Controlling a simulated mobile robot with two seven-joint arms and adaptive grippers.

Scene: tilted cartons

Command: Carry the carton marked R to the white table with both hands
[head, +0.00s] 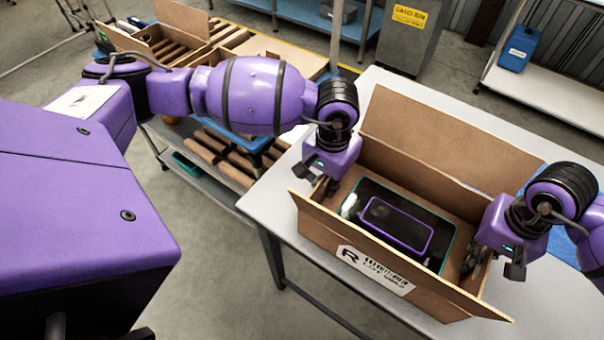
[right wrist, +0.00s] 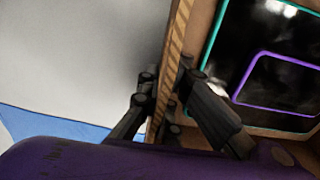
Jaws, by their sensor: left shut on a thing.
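The carton marked R (head: 325,231) is an open brown cardboard box with its long flaps raised. It stands on the white table (head: 420,105), and its R label faces the front. Inside lie a dark panel with a teal edge (head: 435,217) and a smaller purple-edged one (head: 400,222). My left gripper (head: 322,184) is shut on the carton's left end wall. My right gripper (head: 492,268) is at the right end wall. In the right wrist view its fingers (right wrist: 168,85) lie on both sides of the wall, closed in on it. Whether the carton's base is clear of the tabletop is hard to tell.
A workbench (head: 205,178) with another open carton (head: 150,35) and brown bars stands at the back left. A grey sand bin (head: 408,45) is behind the table. A shelf with a blue canister (head: 519,48) is at the upper right.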

